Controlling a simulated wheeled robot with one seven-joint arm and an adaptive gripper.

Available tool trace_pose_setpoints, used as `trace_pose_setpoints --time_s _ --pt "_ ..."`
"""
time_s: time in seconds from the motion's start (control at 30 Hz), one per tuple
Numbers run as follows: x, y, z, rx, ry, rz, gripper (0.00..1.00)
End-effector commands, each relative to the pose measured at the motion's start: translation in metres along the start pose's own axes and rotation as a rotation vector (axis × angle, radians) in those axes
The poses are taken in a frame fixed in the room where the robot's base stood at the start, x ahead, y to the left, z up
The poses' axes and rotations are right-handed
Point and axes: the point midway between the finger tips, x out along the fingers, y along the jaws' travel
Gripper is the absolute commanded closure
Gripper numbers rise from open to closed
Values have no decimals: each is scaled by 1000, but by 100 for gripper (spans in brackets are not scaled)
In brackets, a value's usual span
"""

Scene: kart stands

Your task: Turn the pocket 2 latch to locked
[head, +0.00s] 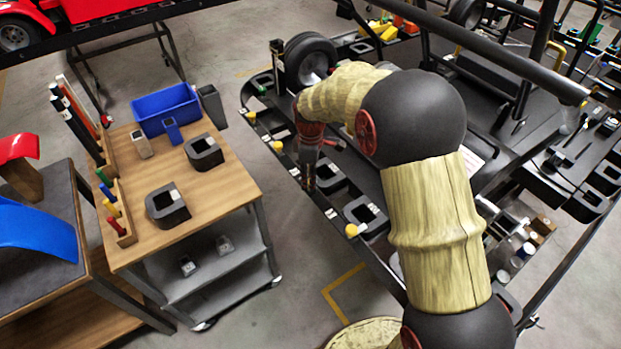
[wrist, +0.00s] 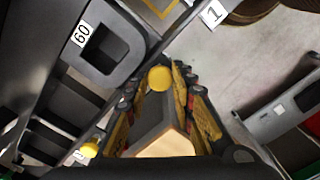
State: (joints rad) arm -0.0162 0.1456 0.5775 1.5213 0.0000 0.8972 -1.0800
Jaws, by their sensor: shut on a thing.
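My gripper (head: 311,184) reaches down to the front rail of the kart stand (head: 318,205). In the wrist view my gripper (wrist: 158,90) is shut on a yellow latch knob (wrist: 160,78), which sits between the fingertips. The arm hides this knob in the head view. A label "1" (wrist: 212,13) shows above and right of it; another label (wrist: 80,157) lies lower left, too small to read surely. Another yellow knob (wrist: 90,150) shows nearby. Other yellow knobs (head: 278,146) and (head: 352,230) stand along the rail. I cannot tell whether the held latch is locked.
A dark square holder marked "60" (wrist: 125,45) sits beside the gripper. Another holder (head: 366,216) stands farther along the rail. A black wheel (head: 310,60) is at the far end. A wooden cart (head: 235,180) stands left across a strip of clear floor.

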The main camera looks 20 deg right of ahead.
Motion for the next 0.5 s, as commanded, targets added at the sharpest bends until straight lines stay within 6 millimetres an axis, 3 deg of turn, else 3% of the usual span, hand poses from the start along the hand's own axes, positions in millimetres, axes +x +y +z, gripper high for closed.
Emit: trace_pose_setpoints --time_s 0.27,0.5 --pt "-1 0 0 79 -1 -2 100" --pt "-3 -1 0 258 -1 -2 100"
